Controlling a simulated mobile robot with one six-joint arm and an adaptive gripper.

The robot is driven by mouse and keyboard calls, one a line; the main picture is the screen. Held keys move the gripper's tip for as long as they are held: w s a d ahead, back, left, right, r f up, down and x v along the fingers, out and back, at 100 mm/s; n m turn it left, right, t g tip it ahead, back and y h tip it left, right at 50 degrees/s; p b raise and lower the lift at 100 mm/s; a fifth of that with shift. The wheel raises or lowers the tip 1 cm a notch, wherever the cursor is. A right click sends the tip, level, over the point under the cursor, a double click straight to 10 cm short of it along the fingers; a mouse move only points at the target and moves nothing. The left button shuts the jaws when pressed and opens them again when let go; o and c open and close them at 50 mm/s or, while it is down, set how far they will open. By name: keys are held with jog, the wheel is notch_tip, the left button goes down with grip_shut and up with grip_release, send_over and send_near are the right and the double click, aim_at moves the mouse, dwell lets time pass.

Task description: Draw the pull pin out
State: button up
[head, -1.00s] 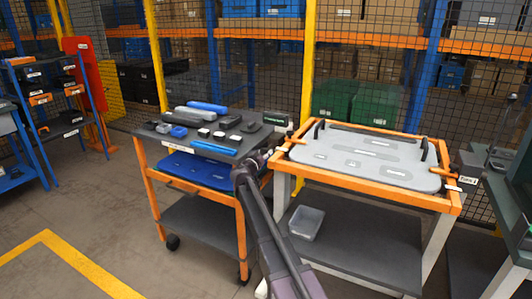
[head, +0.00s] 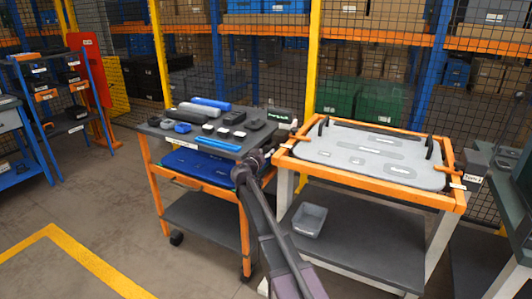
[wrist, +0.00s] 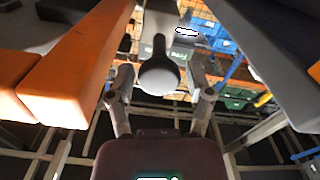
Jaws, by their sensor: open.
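The pull pin shows in the wrist view as a grey rounded knob (wrist: 158,76) on a narrower stem. My gripper (wrist: 160,88) is open, with one finger on each side of the knob. I cannot tell whether either finger touches it. In the head view my gripper (head: 266,156) is at the left front corner of the orange-framed cart (head: 365,181). The pin is too small or hidden to make out there. A light grey panel (head: 345,150) with black handles lies flat on that cart.
An orange beam (wrist: 70,65) runs close on the left in the wrist view, and a dark block (wrist: 285,60) is close on the right. A tool trolley (head: 200,142) stands left of the cart. The floor at left is clear.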

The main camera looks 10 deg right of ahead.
jog(key=v, duration=1.1)
jog(key=shift+s+a, duration=0.2)
jog(key=shift+s, duration=0.1)
jog(key=s+d+f+g+y, duration=0.1)
jog(key=s+d+f+g, duration=0.45)
jog(key=s, duration=0.25)
jog(key=s+d+f+g+y, duration=0.2)
jog(key=s+d+f+g, duration=0.2)
jog(key=s+d+f, duration=0.35)
jog(key=s+a+f+n+g+y, duration=0.2)
jog(key=s+f+y, duration=0.15)
jog(key=s, duration=0.45)
jog(key=s+a+f+n+g+y, duration=0.2)
jog(key=s+g+y, duration=0.15)
jog(key=s, duration=0.55)
notch_tip(320, 180, up, 18)
jog(key=p, duration=1.8)
jog(key=shift+s+y, duration=0.2)
jog(key=shift+y, duration=0.1)
